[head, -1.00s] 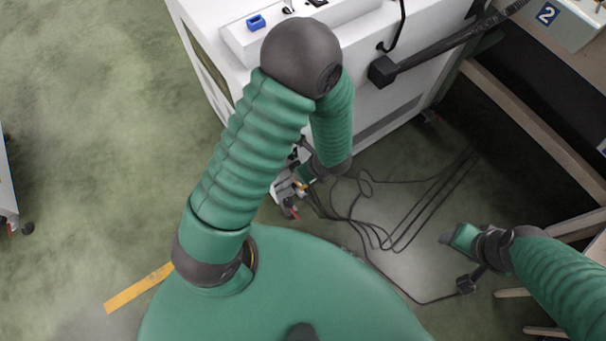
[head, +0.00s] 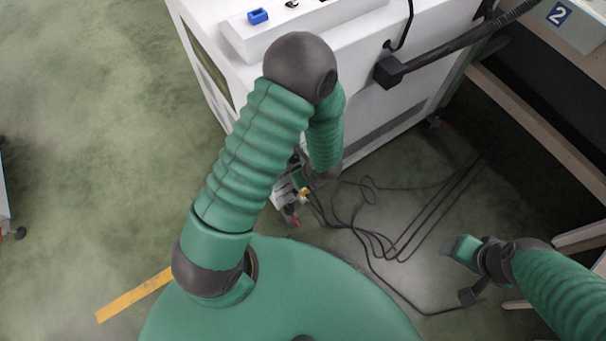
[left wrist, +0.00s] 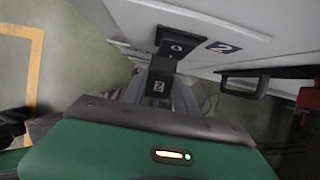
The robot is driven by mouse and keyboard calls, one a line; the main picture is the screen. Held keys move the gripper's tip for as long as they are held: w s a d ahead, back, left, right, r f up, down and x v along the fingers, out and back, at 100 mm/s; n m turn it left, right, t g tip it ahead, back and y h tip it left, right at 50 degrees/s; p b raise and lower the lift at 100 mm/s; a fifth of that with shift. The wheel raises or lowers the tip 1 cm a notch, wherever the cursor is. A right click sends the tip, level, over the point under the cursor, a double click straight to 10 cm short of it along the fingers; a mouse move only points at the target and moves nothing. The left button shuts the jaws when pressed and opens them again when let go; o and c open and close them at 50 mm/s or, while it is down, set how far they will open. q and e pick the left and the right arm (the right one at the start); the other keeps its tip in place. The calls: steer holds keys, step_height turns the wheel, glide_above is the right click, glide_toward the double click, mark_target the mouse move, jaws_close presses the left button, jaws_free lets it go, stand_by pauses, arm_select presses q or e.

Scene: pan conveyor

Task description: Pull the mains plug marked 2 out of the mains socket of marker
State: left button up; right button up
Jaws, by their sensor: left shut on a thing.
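The plug marked 2 (left wrist: 158,86) is black with a white label and sits between the fingers of my left gripper (left wrist: 160,92), which is shut on it. The black mains socket (left wrist: 177,47) is just beyond it on the white machine's panel, and its face shows. A marker 2 (left wrist: 222,47) is beside the socket. The plug's front end overlaps the socket's lower edge in the picture; I cannot tell whether they touch. In the head view my arm mostly hides my left gripper (head: 290,203). My right gripper (head: 460,249) is over the floor, clear of the machine; its jaw gap is unclear.
The white machine (head: 350,125) fills the upper middle. Dark cables (head: 385,235) lie looped on the floor, one reaching a black block (head: 472,295) by my right gripper. A bench with another blue 2 sign (head: 559,13) is at right. Open floor lies left.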

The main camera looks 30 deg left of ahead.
arm_select(q)
jaws_close()
steer(key=o, duration=0.9)
jaws_free()
steer(key=p+v, duration=0.9)
steer(key=v, duration=0.8)
steer(key=shift+p, duration=0.35)
steer(key=shift+w, duration=0.1)
